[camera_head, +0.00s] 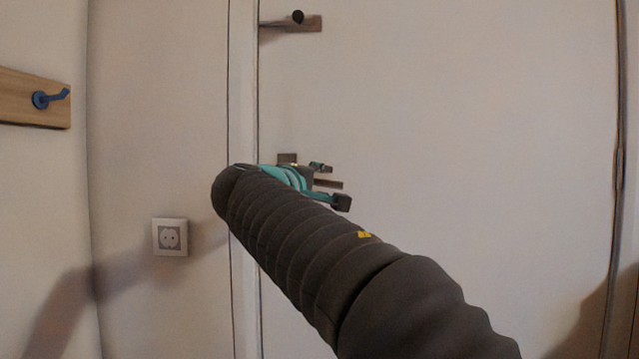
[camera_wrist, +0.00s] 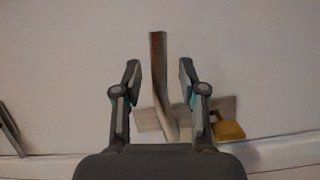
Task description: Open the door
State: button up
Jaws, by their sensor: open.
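The door (camera_head: 450,120) is a plain pale panel that looks shut in its frame. Its lever handle (camera_head: 329,184) shows just beyond my gripper (camera_head: 331,186) in the head view, partly hidden by it. In the wrist view the handle (camera_wrist: 158,75) runs up from a light mounting plate (camera_wrist: 225,106) and lies between the two fingertips of my gripper (camera_wrist: 158,82). The fingers are open, with a gap visible on each side of the handle. I cannot tell the depth between fingers and handle.
A brass-coloured piece (camera_wrist: 229,130) sits beside the handle plate. A socket (camera_head: 170,237) and a blue hook (camera_head: 50,98) on a board are on the left walls. The door frame (camera_head: 243,100) runs left of my gripper.

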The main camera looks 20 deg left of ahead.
jog(key=shift+c, duration=0.2)
grip_shut()
jog(key=shift+f, duration=0.1)
jog(key=shift+s+a+f+m+g+y+b, duration=0.1)
jog(key=shift+a+f+m+g+y+b, duration=0.25)
jog(key=shift+f+m, duration=0.55)
jog(key=shift+s+a+f+m+g+y+b, duration=0.1)
jog(key=shift+f+m+g+b, duration=0.35)
jog(key=shift+m, duration=0.7)
jog(key=shift+a+f+m+g+y+b, duration=0.25)
jog(key=shift+f+m+g, duration=0.15)
jog(key=shift+f+m, duration=0.55)
jog(key=shift+r, duration=0.15)
